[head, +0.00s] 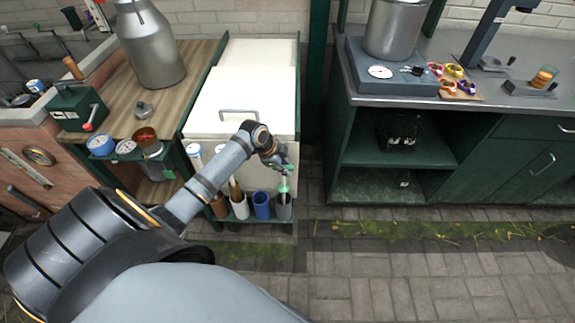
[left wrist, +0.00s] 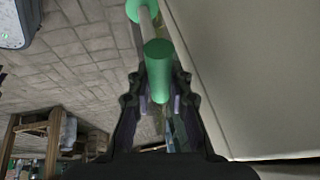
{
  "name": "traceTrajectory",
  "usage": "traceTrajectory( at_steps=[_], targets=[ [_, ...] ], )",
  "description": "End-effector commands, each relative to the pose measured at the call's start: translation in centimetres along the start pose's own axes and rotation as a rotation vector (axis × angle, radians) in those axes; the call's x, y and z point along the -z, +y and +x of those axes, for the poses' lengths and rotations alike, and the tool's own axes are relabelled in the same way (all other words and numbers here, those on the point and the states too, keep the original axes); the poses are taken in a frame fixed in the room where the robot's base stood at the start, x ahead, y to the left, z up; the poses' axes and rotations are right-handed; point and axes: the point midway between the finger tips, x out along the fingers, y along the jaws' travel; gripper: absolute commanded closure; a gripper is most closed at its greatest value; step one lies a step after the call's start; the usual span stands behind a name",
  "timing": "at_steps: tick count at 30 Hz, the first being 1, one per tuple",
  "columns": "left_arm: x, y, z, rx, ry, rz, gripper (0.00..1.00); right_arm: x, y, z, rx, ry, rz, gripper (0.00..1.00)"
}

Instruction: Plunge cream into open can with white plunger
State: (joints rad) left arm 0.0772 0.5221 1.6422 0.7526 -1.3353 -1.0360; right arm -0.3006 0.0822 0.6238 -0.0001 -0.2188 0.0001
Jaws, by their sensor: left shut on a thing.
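My left gripper (head: 282,168) is shut on a green-handled tool beside the front of the white-topped cabinet. In the left wrist view the fingers (left wrist: 157,92) close around its green handle (left wrist: 158,65); a pale rod and a green disc (left wrist: 142,9) extend beyond. In the head view its lower part hangs at the grey holder (head: 284,208); I cannot tell whether its end is inside. A metal churn (head: 151,48) stands on the wooden counter, its top cut off by the frame. I see neither cream nor an open can mouth. My right gripper is out of view.
A blue holder (head: 262,206) and other holders with pale rods stand in a row at the cabinet front (head: 245,88). A metal vessel (head: 393,28) stands on a grey scale on the right counter. The paved floor (head: 410,275) at front right is clear.

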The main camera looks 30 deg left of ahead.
Motion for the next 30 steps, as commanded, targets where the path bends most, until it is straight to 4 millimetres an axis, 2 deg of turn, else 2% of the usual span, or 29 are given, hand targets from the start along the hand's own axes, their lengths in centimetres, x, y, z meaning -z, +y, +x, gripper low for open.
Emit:
traceTrajectory(
  at_steps=[8,30],
  targets=[
    [0.3,-0.2,-0.9,0.000,0.000,0.000,1.00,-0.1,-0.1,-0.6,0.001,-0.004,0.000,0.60],
    [2.9,-1.6,-7.2,0.000,-0.001,0.002,1.00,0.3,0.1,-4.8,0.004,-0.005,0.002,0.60]
  ],
)
